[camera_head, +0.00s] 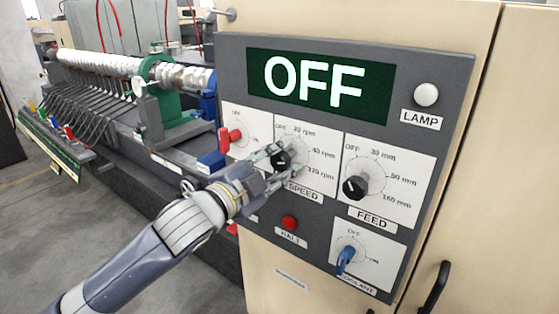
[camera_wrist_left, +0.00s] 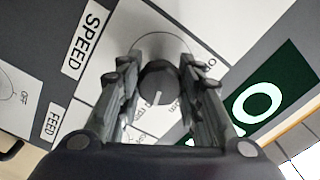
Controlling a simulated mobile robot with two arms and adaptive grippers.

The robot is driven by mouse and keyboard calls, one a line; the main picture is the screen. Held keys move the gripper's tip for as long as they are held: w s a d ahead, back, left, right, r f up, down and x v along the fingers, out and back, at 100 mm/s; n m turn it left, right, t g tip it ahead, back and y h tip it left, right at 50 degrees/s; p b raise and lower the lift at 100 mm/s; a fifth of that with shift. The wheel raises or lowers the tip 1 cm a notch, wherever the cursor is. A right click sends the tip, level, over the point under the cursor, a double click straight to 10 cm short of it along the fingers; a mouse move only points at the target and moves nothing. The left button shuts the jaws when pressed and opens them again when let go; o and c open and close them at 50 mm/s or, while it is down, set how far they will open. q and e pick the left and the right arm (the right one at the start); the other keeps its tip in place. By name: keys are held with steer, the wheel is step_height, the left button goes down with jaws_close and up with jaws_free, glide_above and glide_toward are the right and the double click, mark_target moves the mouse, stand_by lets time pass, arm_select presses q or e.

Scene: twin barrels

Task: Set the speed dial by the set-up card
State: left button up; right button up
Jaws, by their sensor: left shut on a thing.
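The speed dial's round dark knob (camera_head: 281,160) sits on a white plate over the SPEED label, with marks OFF, 20, 40 and 120 rpm. My left gripper (camera_head: 284,163) is shut on this knob. In the left wrist view the speed knob (camera_wrist_left: 158,80) is between the two fingers (camera_wrist_left: 158,88), one on each side. Its white pointer line points down that picture, away from the OFF mark at right; I cannot tell which rpm mark it meets. The display (camera_head: 320,82) reads OFF. I cannot make out a set-up card. My right gripper is out of view.
The feed knob (camera_head: 354,187) is right of the speed dial. A red halt button (camera_head: 290,222) and blue coolant handle (camera_head: 346,257) are below, a red handle (camera_head: 232,136) to the left. The lamp (camera_head: 426,95) is white. A long machine bed with a shaft (camera_head: 100,63) stands at left.

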arm_select(q)
steer(key=o, duration=1.1)
steer(key=v, duration=1.2)
steer(key=shift+w+f, duration=0.1)
